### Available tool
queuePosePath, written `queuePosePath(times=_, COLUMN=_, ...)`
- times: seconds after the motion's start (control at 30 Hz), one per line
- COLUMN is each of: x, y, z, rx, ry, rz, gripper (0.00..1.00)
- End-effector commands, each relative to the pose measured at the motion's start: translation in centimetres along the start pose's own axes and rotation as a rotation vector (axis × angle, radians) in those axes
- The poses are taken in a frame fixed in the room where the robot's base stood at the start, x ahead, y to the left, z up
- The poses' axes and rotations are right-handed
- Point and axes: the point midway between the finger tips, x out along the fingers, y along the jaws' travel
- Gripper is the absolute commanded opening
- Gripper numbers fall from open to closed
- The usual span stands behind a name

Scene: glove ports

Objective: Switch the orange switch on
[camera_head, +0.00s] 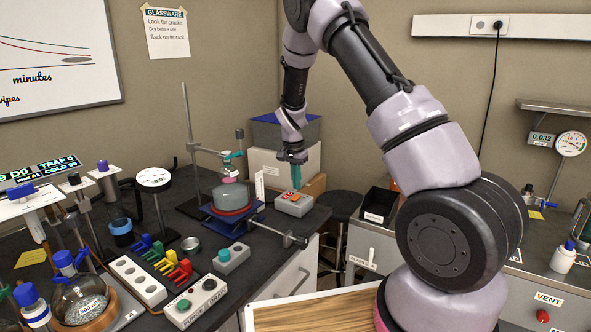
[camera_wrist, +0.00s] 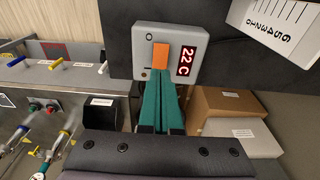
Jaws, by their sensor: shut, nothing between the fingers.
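The orange switch (camera_wrist: 161,56) is a rocker on a light grey box (camera_wrist: 143,45) with a lit red display reading "22 C". A ring mark shows near one end of the rocker and a short line near the other. In the head view the box (camera_head: 294,208) sits near the right edge of the dark bench. My gripper (camera_head: 296,180) is above it, pointing down. In the wrist view its teal fingers (camera_wrist: 158,78) are together and empty, their tips at the line-marked end of the rocker. I cannot tell whether they touch it.
A hotplate with a glass vessel (camera_head: 231,194) stands left of the box, beside a clamp stand (camera_head: 190,125). A teal-button box (camera_head: 231,257) and a block with several buttons (camera_head: 197,301) are nearer the front. Cartons (camera_wrist: 230,105) are close by.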

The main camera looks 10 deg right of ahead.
Motion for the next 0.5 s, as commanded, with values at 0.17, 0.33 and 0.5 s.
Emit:
queuePosePath(times=0.17, x=1.9, y=0.0, z=0.0, rx=-0.001, ry=0.000, rz=0.002, gripper=0.00)
queuePosePath(times=0.33, x=2.4, y=0.0, z=0.0, rx=0.000, ry=0.000, rz=0.000, gripper=0.00)
queuePosePath(times=0.5, x=2.4, y=0.0, z=0.0, rx=0.000, ry=0.000, rz=0.000, gripper=0.00)
